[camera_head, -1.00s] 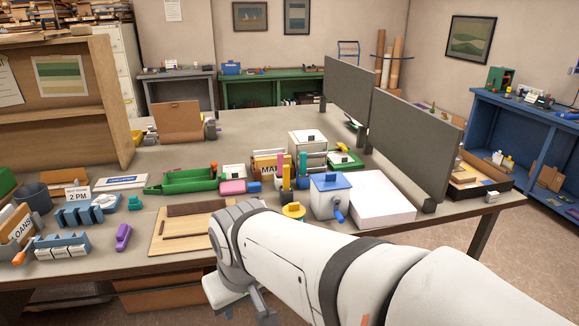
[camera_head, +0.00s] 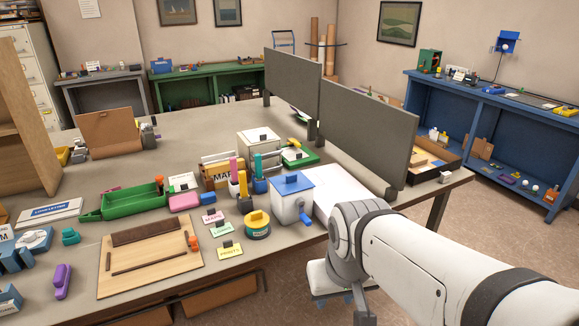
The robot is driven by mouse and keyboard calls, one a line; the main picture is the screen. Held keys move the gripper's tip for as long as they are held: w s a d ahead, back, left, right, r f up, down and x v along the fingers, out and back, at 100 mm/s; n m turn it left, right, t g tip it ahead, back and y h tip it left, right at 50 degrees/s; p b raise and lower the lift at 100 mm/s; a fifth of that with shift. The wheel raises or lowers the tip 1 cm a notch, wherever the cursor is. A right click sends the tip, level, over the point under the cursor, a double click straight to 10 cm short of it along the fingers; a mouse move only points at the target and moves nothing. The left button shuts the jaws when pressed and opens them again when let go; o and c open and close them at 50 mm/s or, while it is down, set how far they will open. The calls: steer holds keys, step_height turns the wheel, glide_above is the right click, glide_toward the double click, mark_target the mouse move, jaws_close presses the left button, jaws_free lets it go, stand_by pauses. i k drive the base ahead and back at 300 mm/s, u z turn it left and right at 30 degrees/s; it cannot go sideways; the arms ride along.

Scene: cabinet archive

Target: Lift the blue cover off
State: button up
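A white box with a blue cover (camera_head: 292,182) stands on the table, right of the middle of the picture. The cover lies on top of the box and has a raised blue grip. A blue crank-like part (camera_head: 305,218) sticks out of the box's front right side. My gripper (camera_head: 343,298) hangs at the front edge of the table, below and right of the box and apart from it. It points down and is partly hidden by my wrist. I cannot tell whether its fingers are open or shut.
A stack of white paper (camera_head: 345,192) lies right of the box, partly behind my arm. A yellow-lidded tin (camera_head: 257,222), small labelled cards (camera_head: 229,250) and pen cups stand left of it. Grey screens (camera_head: 365,135) rise behind. A wooden board (camera_head: 150,262) lies front left.

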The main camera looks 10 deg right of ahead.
mark_target(295, 182)
steer(key=i, duration=1)
steer(key=z, duration=0.05)
